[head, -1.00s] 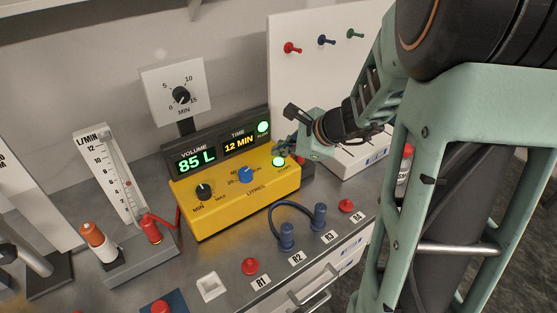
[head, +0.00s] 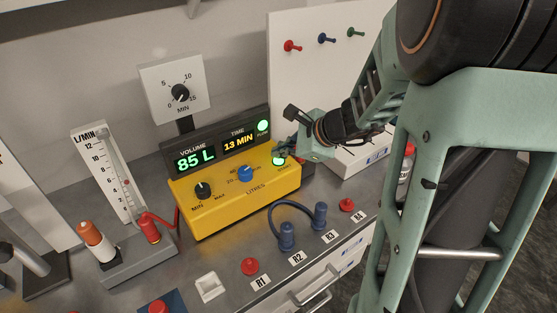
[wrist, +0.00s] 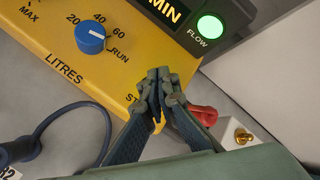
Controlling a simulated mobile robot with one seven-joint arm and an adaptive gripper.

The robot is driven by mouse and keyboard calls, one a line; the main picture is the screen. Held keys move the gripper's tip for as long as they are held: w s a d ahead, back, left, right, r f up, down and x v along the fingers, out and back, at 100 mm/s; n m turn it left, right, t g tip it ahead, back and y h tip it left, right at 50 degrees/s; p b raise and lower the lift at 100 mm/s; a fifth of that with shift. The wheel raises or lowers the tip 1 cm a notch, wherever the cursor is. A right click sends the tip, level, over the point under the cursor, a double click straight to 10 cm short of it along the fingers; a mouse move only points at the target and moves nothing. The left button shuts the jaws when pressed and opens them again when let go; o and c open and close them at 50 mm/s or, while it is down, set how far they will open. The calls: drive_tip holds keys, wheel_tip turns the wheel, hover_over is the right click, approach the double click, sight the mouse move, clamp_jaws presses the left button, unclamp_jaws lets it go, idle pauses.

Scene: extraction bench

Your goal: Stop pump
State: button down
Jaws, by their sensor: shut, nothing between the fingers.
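The yellow pump unit (head: 230,205) stands on the bench, its display (head: 210,150) reading 85 L and 13 MIN. A green button (head: 278,161) glows at the right of its top, by the START label. The green FLOW lamp (head: 263,127) is lit; it also shows in the wrist view (wrist: 209,26). A blue knob (wrist: 90,37) and a black knob (head: 203,190) sit on the panel. My gripper (wrist: 160,76) is shut and empty, its tips at the pump's right end by the START label. The fingers hide the button in the wrist view; contact cannot be told.
A flowmeter (head: 108,180) stands at the left, a timer dial (head: 180,92) behind. Blue plugs joined by a cable (head: 286,235) and red plugs (head: 250,266) line the front. A red part (wrist: 203,114) lies just right of my fingers. A white board (head: 300,80) stands behind.

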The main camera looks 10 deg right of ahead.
sight(280, 161)
drive_tip(key=shift+f+b, duration=0.45)
drive_tip(key=shift+b, duration=0.05)
idle(0.5)
drive_tip(key=shift+r, duration=0.1)
drive_tip(key=shift+r+p, duration=0.65)
drive_tip(key=shift+r, duration=0.1)
wheel_tip(280, 161, up, 5)
drive_tip(key=p, duration=0.4)
drive_tip(key=shift+r, duration=0.1)
idle(0.8)
